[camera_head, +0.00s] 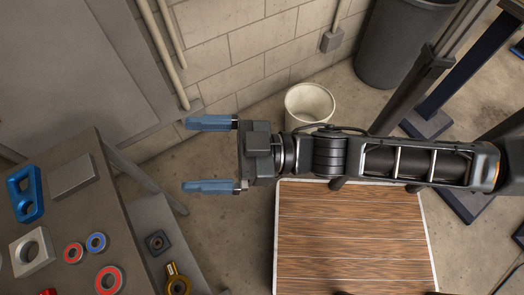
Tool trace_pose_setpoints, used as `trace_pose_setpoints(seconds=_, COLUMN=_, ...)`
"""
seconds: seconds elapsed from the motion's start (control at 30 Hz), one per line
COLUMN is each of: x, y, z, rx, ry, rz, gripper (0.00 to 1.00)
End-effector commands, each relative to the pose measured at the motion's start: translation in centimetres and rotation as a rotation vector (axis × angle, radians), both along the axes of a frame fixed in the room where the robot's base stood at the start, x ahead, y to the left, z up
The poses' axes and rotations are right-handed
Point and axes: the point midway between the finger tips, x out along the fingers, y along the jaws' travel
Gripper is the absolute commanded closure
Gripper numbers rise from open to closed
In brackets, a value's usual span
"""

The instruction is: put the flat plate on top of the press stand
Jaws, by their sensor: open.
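A flat grey plate (72,176) lies on the dark worktable near its back edge at the left. My gripper (205,155) points left, its two blue fingers spread wide apart with nothing between them. In the picture it is to the right of the plate and of the table, well apart from both. I cannot tell for certain which thing is the press stand.
The worktable (130,275) also holds a blue two-hole part (25,193) and several red and blue rings (109,280). A white bin (309,106) and a wooden-topped surface (350,240) stand to the right.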

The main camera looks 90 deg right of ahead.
Motion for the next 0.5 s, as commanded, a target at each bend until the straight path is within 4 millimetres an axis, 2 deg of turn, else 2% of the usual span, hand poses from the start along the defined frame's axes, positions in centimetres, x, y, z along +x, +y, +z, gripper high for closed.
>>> trace_pose_setpoints(seconds=0.03, x=-1.8, y=0.0, z=0.2, rx=0.013, ry=0.049, rz=-0.033, gripper=0.01)
trace_pose_setpoints(seconds=0.2, x=-6.3, y=-0.1, z=0.5, rx=0.029, ry=0.235, rz=-0.124, gripper=0.01)
trace_pose_setpoints(seconds=0.33, x=-8.7, y=0.1, z=0.4, rx=0.033, ry=0.357, rz=-0.145, gripper=0.01)
trace_pose_setpoints(seconds=0.5, x=-10.2, y=0.4, z=0.4, rx=0.034, ry=0.435, rz=-0.147, gripper=0.01)
